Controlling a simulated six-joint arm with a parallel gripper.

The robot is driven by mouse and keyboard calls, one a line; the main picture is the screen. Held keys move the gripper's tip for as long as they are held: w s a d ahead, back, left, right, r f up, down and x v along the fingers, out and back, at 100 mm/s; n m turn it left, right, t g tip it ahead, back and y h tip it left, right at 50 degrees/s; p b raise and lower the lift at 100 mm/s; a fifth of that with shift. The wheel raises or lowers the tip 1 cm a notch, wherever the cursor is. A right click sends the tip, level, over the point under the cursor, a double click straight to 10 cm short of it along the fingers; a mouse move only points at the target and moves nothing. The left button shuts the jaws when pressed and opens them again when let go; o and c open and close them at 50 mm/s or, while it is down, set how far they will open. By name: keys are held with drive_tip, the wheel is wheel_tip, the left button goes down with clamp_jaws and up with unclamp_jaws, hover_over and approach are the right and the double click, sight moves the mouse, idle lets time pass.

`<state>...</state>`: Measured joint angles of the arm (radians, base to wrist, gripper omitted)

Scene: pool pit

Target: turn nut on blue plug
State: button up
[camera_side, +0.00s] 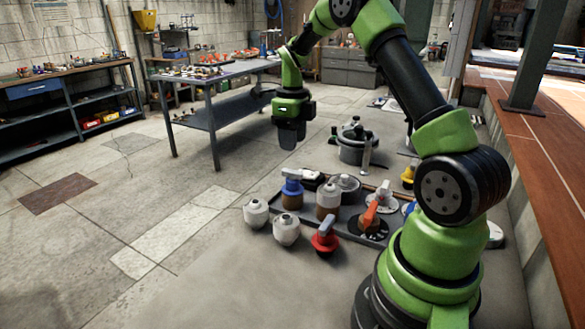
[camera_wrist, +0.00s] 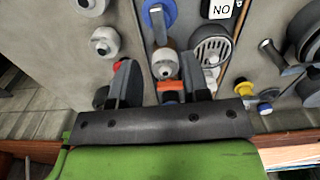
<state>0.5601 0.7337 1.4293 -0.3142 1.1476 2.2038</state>
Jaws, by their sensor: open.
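The blue plug (camera_side: 292,188) stands upright at the back left of the dark tray, with a pale grey bar-shaped top that I take as its nut (camera_side: 292,174). In the wrist view the blue plug (camera_wrist: 151,10) is at the top edge, partly cut off, with a grey piece (camera_wrist: 158,24) on it. My gripper (camera_side: 288,146) hangs above and behind the tray in the side view, apart from the plug. In the wrist view my gripper (camera_wrist: 158,72) is open, its dark fingers spread, with nothing held. An orange handle (camera_wrist: 171,86) shows below, between the fingers.
A white-and-brown plug (camera_side: 328,198) stands right of the blue plug. White plugs (camera_side: 286,228) and a red one (camera_side: 324,238) stand in front of the tray (camera_side: 312,229). An orange-handled valve (camera_side: 370,216) is at right. A grey pot (camera_side: 356,150) stands behind.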

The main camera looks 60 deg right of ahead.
sight(293, 171)
wheel_tip(293, 171, down, 8)
drive_tip(key=shift+c, duration=0.4)
clamp_jaws()
